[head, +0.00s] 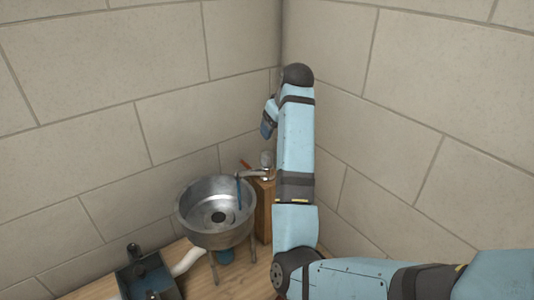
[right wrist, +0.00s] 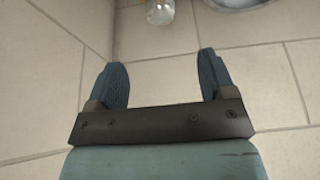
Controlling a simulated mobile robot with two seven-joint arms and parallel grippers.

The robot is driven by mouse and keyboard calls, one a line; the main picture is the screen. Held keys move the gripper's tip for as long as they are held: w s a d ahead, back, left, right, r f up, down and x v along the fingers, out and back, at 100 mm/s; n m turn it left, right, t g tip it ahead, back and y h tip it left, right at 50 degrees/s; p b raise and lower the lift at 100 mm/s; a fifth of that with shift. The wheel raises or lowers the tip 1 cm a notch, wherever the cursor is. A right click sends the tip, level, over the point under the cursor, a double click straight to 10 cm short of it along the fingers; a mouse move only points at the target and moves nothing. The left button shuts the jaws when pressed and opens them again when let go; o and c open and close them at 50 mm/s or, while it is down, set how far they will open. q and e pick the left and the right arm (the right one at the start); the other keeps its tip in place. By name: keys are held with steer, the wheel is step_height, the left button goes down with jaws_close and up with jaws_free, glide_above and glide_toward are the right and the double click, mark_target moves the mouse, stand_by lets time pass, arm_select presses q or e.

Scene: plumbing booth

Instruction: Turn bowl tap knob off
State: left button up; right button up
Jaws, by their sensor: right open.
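The metal bowl (head: 232,237) stands on thin legs at the centre of the head view. Its tap (head: 252,174) reaches over the rim from the right, with a narrow blue streak (head: 238,192) below the spout. A pale rounded knob (head: 266,158) sits at the tap, and a small red part (head: 246,164) is beside it. My right gripper (head: 267,129) is above the tap, apart from it. In the right wrist view its two fingers (right wrist: 163,70) are spread and empty. A pale rounded piece (right wrist: 160,12), likely the knob, shows beyond them. My left gripper is not in view.
A wooden block (head: 264,212) stands right of the bowl. A dark blue open box-like item (head: 136,283) and a white pipe (head: 187,262) are at lower left on the wooden surface (head: 92,290). Block walls (head: 170,80) meet in a corner close behind my right arm.

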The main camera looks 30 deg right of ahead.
mark_target(267, 153)
arm_select(q)
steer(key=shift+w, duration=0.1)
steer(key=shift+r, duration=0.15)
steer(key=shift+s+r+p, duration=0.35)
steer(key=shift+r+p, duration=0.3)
steer(key=shift+p, duration=0.55)
arm_select(e)
steer(key=x, duration=1.2)
steer(key=shift+w+a, duration=0.15)
steer(key=shift+w, duration=0.15)
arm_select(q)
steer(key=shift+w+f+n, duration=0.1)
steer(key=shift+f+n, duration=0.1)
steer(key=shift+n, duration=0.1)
arm_select(e)
steer(key=shift+w+f, duration=0.25)
steer(key=shift+f, duration=0.4)
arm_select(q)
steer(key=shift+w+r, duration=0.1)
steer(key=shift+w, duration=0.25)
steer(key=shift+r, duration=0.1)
arm_select(e)
steer(key=shift+c, duration=1)
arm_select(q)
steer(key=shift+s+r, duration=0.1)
arm_select(e)
steer(key=c, duration=0.7)
